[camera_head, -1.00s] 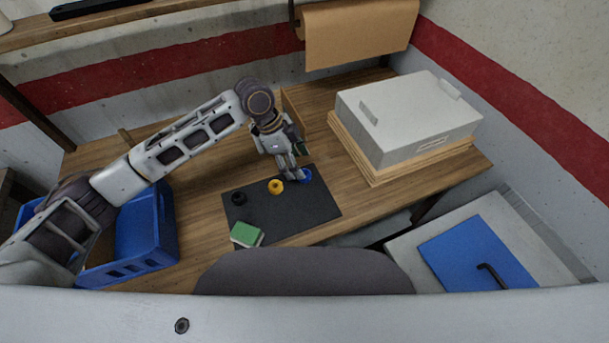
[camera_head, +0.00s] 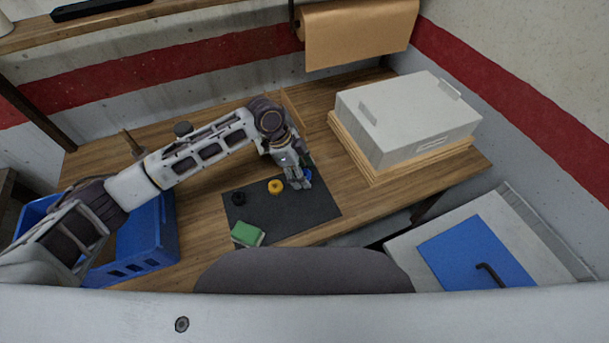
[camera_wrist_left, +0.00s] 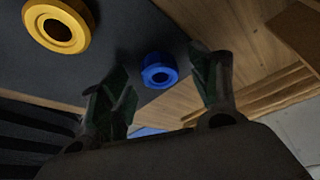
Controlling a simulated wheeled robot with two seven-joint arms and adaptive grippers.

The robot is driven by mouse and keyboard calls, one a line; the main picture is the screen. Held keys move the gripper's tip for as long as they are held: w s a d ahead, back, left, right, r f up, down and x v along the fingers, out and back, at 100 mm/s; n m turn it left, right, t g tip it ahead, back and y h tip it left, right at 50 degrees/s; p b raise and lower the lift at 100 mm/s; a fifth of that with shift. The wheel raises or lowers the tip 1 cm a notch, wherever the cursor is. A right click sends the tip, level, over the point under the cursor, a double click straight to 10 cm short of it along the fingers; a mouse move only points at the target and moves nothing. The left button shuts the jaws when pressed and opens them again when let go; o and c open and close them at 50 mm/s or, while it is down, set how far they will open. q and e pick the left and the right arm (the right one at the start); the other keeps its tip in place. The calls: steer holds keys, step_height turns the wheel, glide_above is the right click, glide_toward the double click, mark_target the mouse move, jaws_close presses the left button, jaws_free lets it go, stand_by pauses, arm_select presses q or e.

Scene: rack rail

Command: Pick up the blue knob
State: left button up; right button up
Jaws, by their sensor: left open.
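The blue knob (camera_wrist_left: 158,70) is a small ring-shaped piece near the right edge of the dark mat (camera_head: 310,212). In the head view the knob (camera_head: 309,174) is mostly hidden behind my left gripper (camera_head: 300,184). In the left wrist view my left gripper (camera_wrist_left: 165,85) is open, with one finger to each side of the knob and nothing held. The knob shows beyond the gap between the fingers; I cannot tell whether either finger touches it. My right gripper is not in view.
A yellow knob (camera_head: 275,187) and a black knob (camera_head: 239,198) lie left on the mat, with a green block (camera_head: 247,234) at its front. A blue crate (camera_head: 164,235) stands at the left. A grey box (camera_head: 403,125) sits on boards behind right.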

arm_select(q)
steer(key=shift+c, duration=0.4)
steer(key=c, duration=1)
steer(key=shift+r, duration=0.1)
steer(key=shift+c, duration=0.2)
step_height(320, 180, up, 10)
